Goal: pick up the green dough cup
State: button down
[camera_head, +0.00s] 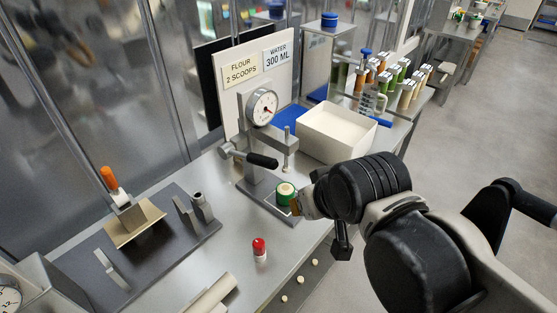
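The green dough cup (281,198), with a pale round top, stands on the base of the press with the dial, near the counter's front edge. My gripper (296,206) comes in from the right, with its end right beside the cup's right side. The fingers are small and partly hidden by my wrist. I cannot tell whether they touch the cup or how far apart they are.
The dial press (262,106) has a black-gripped lever (262,160) above the cup. A white bin (338,132) stands behind. A red-topped small container (260,250) stands front left on clear counter. A dark board (150,262) with tools lies at left.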

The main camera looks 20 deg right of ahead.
aim_at(284, 190)
jog(key=k+j+z, duration=0.2)
jog(key=j+z, duration=0.25)
jog(key=k+j+z, duration=0.25)
jog(key=z, duration=0.2)
jog(key=k+j+z, duration=0.45)
jog(key=i+l, duration=0.05)
jog(key=i, duration=0.05)
